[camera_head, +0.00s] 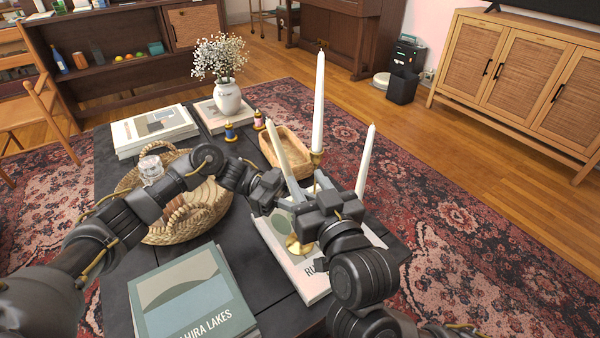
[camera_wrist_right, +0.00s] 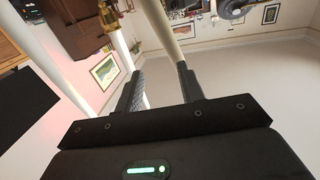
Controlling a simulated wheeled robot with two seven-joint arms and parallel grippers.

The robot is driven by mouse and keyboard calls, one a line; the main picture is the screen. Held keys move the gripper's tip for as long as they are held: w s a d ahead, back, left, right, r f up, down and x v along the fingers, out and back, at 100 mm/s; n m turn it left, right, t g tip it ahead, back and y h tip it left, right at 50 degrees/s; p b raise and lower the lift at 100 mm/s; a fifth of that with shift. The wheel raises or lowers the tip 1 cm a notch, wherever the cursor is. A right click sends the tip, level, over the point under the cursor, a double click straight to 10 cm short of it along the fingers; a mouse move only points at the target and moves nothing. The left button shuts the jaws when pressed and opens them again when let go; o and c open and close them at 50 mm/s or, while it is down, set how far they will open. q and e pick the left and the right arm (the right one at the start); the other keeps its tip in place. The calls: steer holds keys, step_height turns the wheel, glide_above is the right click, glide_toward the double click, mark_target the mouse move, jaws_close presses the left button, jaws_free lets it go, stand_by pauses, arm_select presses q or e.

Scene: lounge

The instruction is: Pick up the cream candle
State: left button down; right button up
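The cream candle (camera_head: 272,143) leans up and left in the head view, in front of a brass candle holder (camera_head: 300,246). Its lower end is hidden around my grippers. It also shows in the wrist view (camera_wrist_right: 169,27), running down to one fingertip. Two white candles stand nearby, a tall one (camera_head: 318,105) and a shorter one (camera_head: 365,160). My right gripper (camera_wrist_right: 158,82) has its fingers apart, with the cream candle near one finger; contact is unclear. In the head view my left gripper (camera_head: 268,190) is just left of the candle; its fingertips are unclear.
A woven basket (camera_head: 190,232) with a glass jar (camera_head: 151,168) sits left. Books (camera_head: 190,297), a wooden tray (camera_head: 285,150), a flower vase (camera_head: 228,97) and small spools (camera_head: 230,132) crowd the dark table. The patterned rug (camera_head: 450,220) surrounds it.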

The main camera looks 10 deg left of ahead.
steer(key=shift+x, duration=2.65)
steer(key=shift+r, duration=0.15)
jaws_close()
